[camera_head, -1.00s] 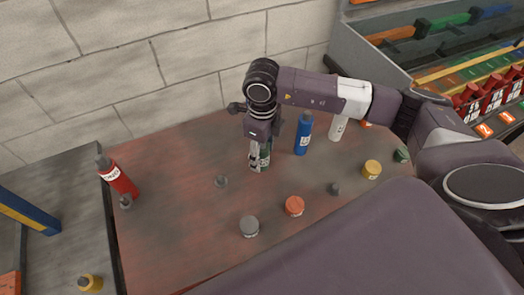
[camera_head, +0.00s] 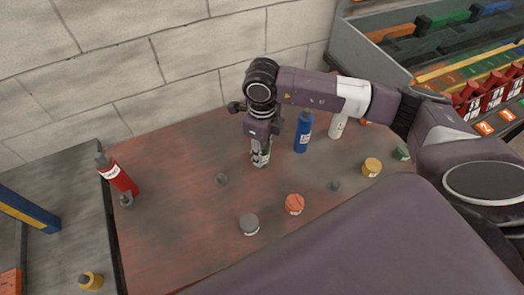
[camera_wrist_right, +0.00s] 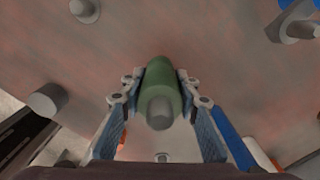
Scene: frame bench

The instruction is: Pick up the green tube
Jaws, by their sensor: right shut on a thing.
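The green tube (camera_wrist_right: 161,86) stands between the two fingers of my right gripper (camera_wrist_right: 160,100) in the right wrist view, with its grey tip facing the camera. In the head view the right gripper (camera_head: 261,146) points down over the bench, and the lower part of the green tube (camera_head: 261,158) shows with its pale label. The fingers are shut on the tube. The gripper hides its upper part. I cannot tell whether its base touches the bench. My left gripper is not in view.
A blue tube (camera_head: 302,134) stands close to the right of the gripper, and a white tube (camera_head: 338,125) beyond it. A red tube (camera_head: 118,176) is at the left. Low orange (camera_head: 294,204), grey (camera_head: 249,224) and yellow (camera_head: 371,167) pots stand in front. A wall (camera_head: 150,60) is behind.

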